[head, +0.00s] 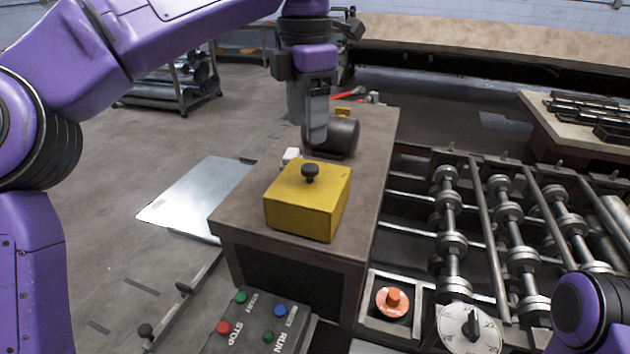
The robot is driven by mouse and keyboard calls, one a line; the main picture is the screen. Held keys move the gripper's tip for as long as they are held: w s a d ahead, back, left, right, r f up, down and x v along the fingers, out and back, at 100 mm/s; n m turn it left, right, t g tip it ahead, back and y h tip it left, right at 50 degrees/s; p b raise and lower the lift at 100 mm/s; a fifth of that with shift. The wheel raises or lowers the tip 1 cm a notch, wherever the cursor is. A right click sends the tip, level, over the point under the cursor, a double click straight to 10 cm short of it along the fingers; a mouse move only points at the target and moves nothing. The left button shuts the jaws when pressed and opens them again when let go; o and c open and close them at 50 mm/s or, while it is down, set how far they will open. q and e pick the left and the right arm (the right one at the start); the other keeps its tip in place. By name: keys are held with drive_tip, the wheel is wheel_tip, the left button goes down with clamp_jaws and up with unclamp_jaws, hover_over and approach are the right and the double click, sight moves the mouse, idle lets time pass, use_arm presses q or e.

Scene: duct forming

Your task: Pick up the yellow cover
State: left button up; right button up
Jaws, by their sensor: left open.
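The yellow cover (300,210) is a box-shaped piece with a black knob (310,172) on top. It sits near the front end of a brown machine cabinet top in the middle of the head view. My left gripper (317,138) points down from above, open, and appears behind and above the knob, apart from the cover. Its fingers overlap each other in this view, and nothing shows between them. My right gripper is out of view; only a purple part of my right arm shows at the lower right.
A dark cylindrical motor (343,136) lies behind the cover on the cabinet top (378,130). Roller shafts (450,235) fill the right. A button panel (262,322), an orange button (393,299) and a dial (470,326) are in front. A metal sheet (190,196) lies left.

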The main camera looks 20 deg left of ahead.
sight(310, 167)
use_arm(q)
drive_tip(key=f, duration=0.2)
drive_tip(key=shift+s+f, duration=0.3)
drive_tip(key=shift+f, duration=0.1)
drive_tip(key=f, duration=0.2)
drive_tip(key=w+f, duration=0.1)
drive_tip(key=f, duration=0.2)
drive_tip(key=shift+w+d+f, duration=0.15)
drive_tip(key=shift+f, duration=0.1)
drive_tip(key=shift+r, duration=0.1)
clamp_jaws()
